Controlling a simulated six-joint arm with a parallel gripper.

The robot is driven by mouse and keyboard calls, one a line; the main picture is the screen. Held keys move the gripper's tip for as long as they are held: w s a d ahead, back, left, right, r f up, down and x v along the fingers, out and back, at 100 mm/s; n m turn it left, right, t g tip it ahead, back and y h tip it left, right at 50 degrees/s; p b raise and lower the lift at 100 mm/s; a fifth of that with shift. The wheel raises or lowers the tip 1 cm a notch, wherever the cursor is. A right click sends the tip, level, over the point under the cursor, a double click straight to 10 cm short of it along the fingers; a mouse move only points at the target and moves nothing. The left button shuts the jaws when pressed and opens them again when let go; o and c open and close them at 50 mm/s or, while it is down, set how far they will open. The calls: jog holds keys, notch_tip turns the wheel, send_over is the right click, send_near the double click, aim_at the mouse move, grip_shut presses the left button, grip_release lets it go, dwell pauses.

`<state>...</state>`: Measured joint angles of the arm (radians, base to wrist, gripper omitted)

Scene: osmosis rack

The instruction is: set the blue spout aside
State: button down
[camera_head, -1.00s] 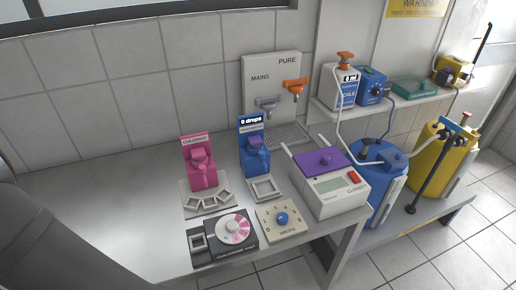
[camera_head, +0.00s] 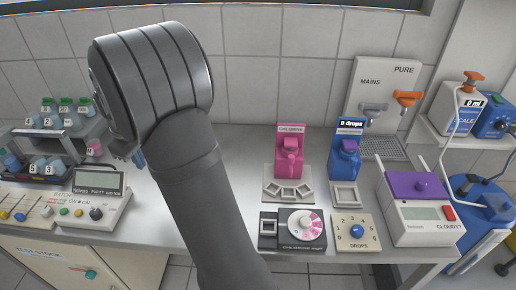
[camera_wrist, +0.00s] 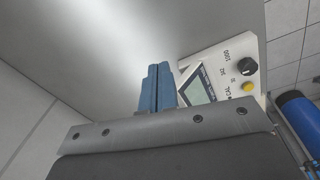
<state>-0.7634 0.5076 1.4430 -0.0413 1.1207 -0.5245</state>
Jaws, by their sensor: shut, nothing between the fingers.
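I cannot pick out the blue spout for certain. A blue-grey fitting (camera_head: 497,203) with a white hose sits on top of the blue drum (camera_head: 468,192) at the right edge of the head view; it may be the spout. My gripper is mostly hidden behind my own wrist in the head view, over the left part of the bench. In the wrist view its blue fingers (camera_wrist: 157,87) are together and empty, beside the white box with a display (camera_wrist: 222,75). That box also shows in the head view (camera_head: 108,212). The drum is far to the right of my gripper.
Bottle racks (camera_head: 45,165) stand at the back left. A pink dispenser (camera_head: 290,158), a blue dispenser (camera_head: 344,160), a dial box (camera_head: 292,230) and a purple-lidded cloudiness meter (camera_head: 425,212) stand right of my arm. The tap panel (camera_head: 382,75) is behind. A shelf with a scale is at far right.

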jog(key=w+d+r+m+t, duration=0.1)
jog(key=w+d+r+m, duration=0.2)
jog(key=d, duration=0.7)
jog(key=w+d+r+m, duration=0.1)
jog(key=w+d+m, duration=0.1)
jog(key=d+m, duration=0.5)
jog(key=w+d+r+m+t, duration=0.1)
jog(key=w+d+m, duration=0.15)
jog(key=d, duration=0.95)
jog(key=s+d+r+m+h, duration=0.1)
jog(key=s+d+m, duration=0.2)
jog(key=d, duration=0.5)
jog(key=s+d+r+m+h, duration=0.1)
jog(key=s+d+m, duration=0.2)
jog(key=d, duration=0.6)
jog(key=s+d+r+m+h, duration=0.1)
jog(key=s+d+m, duration=0.2)
jog(key=d, duration=0.6)
jog(key=shift+r+m, duration=0.4)
jog(key=shift+m, duration=0.85)
jog(key=shift+s, duration=0.1)
send_near(349, 161)
jog(key=shift+s+f, duration=0.95)
jog(key=shift+f, duration=1.7)
jog(key=shift+d, duration=0.25)
